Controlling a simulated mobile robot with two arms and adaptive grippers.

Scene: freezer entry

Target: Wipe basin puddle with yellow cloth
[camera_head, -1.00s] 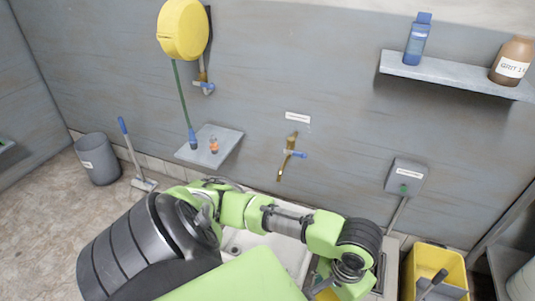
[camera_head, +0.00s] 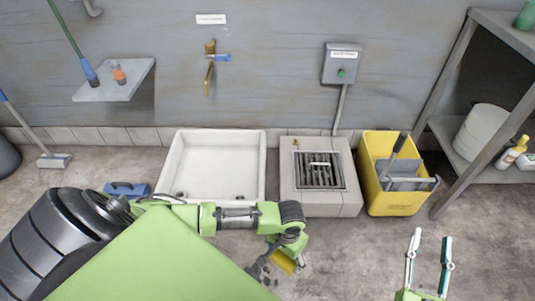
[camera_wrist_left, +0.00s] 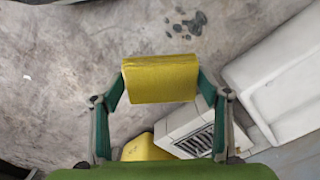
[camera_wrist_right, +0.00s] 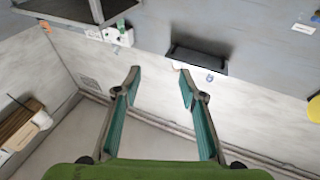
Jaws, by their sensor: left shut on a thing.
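The yellow cloth (camera_head: 284,263) is held in my left gripper (camera_head: 281,268), above the floor in front of the gap between the basin and the drain block. In the left wrist view the cloth (camera_wrist_left: 160,79) looks like a flat folded pad, gripped at both sides by the left fingertips (camera_wrist_left: 160,84). The white basin (camera_head: 217,140) stands against the wall, with part of its front behind my left arm; it also shows in the left wrist view (camera_wrist_left: 285,75). I cannot make out a puddle in it. My right gripper (camera_head: 431,236) is open and empty at the lower right.
A drain block with a grate (camera_head: 320,205) stands right of the basin, then a yellow mop bucket (camera_head: 395,205) and a shelf rack (camera_head: 465,120). A brass tap (camera_head: 209,65) is above the basin. Dark spots (camera_wrist_left: 188,22) mark the floor. The front right floor is clear.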

